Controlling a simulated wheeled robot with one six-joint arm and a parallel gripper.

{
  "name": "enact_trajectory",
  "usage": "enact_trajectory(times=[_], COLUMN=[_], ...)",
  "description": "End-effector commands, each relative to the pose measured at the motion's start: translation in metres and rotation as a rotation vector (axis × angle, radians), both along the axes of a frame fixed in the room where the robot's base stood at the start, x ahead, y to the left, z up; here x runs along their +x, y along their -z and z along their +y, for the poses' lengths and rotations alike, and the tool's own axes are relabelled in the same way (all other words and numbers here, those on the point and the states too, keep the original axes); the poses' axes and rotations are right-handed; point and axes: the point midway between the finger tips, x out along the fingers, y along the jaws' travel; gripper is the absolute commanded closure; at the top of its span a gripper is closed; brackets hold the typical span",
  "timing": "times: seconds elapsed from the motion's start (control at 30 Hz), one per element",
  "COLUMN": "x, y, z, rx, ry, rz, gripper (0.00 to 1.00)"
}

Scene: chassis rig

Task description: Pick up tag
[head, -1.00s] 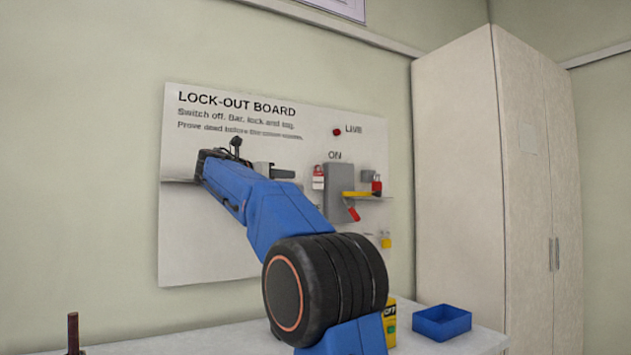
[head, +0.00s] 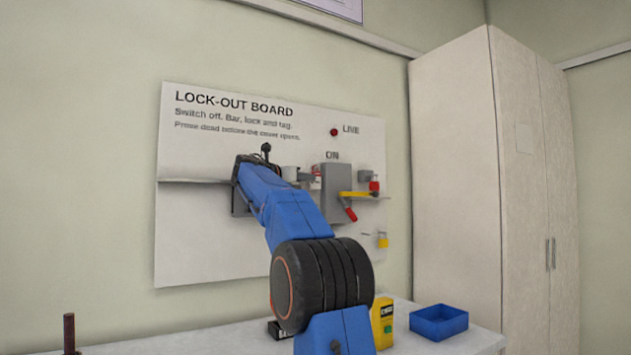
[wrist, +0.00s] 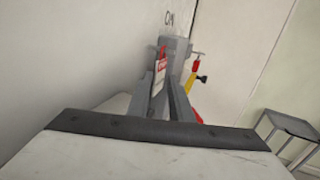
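The tag (head: 316,181) is red and white and hangs on the lock-out board just left of the grey switch box (head: 336,190). In the head view my gripper (head: 305,177) is beside it and partly covers it. In the wrist view the tag (wrist: 160,72) shows upright at the far end of my gripper (wrist: 161,84), between the two grey fingers. The fingers look apart, with the tag in the gap. I cannot tell whether either finger touches it.
A yellow bar (head: 357,194), a red handle (head: 351,214) and a red padlock (head: 374,186) are close on the right. A yellow padlock (head: 382,240) hangs lower. A blue tray (head: 439,322) and a yellow device (head: 382,322) stand on the bench.

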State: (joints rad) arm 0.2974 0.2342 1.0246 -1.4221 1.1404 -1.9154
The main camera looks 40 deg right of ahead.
Motion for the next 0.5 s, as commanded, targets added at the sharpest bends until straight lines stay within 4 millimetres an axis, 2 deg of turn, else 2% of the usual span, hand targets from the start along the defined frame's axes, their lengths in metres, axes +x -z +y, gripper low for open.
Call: enact_trajectory(times=[0.1, 0.23, 0.5], x=[0.003, 0.005, 0.006], y=[0.001, 0.0, 0.0], z=[-0.019, -0.035, -0.039], rx=[-0.001, 0.0, 0.0], ry=[0.002, 0.001, -0.001], rz=[0.001, -0.001, 0.0], gripper=[0.81, 0.81, 0.81])
